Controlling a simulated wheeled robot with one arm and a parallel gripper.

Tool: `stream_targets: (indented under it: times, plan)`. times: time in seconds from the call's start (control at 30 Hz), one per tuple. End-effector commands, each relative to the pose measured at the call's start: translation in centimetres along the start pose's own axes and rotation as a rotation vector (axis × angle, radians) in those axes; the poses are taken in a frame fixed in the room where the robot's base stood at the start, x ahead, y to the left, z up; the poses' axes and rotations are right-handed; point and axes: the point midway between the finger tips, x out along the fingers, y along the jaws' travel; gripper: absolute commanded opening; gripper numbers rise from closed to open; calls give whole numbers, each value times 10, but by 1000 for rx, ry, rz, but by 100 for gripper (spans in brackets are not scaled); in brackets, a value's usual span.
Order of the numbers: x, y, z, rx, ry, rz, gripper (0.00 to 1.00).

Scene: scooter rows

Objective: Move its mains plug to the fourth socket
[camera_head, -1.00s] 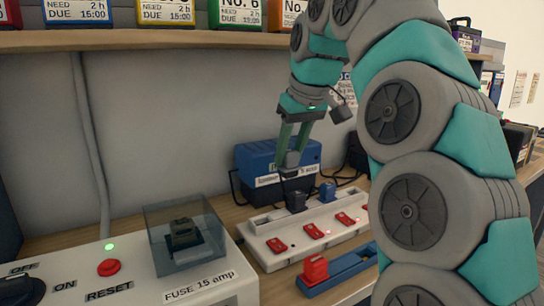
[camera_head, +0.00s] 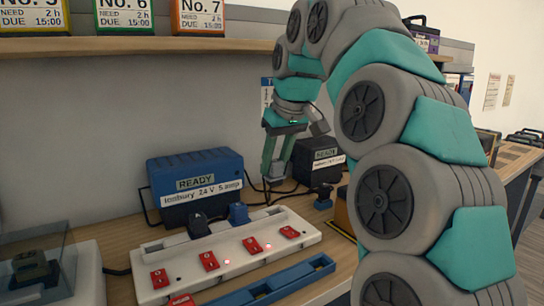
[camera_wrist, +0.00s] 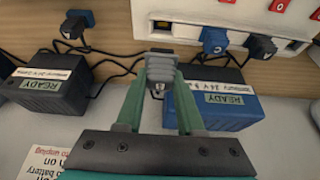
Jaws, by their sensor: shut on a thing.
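My gripper (camera_head: 276,176) is shut on a grey plug (camera_wrist: 160,68), held just behind the right end of the white socket strip (camera_head: 180,286). In the wrist view, the strip's bare end (camera_wrist: 200,8) lies just beyond the held plug, with an empty socket (camera_wrist: 163,24) there. A black plug (camera_head: 198,226) and a blue plug (camera_head: 238,213) sit in the strip's middle sockets; they also show in the wrist view, as dark (camera_wrist: 262,47) and blue (camera_wrist: 213,40). The held plug's pins and cord are not clear.
A blue charger (camera_head: 195,185) marked READY stands behind the strip, and a black charger (camera_head: 318,160) to its right. A loose blue plug (camera_head: 323,196) is on the bench by the black charger. A blue rail (camera_head: 270,284) lies in front. Cords cross the bench behind.

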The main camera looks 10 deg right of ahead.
Motion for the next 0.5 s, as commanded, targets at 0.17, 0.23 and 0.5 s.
stream_targets:
  times: [0.17, 0.23, 0.5]
  plan:
    - [20, -1, 9, -1, -4, -2, 0]
    - [27, 0, 12, -1, -2, -1, 0]
    - [50, -1, 21, -2, -1, -1, 0]
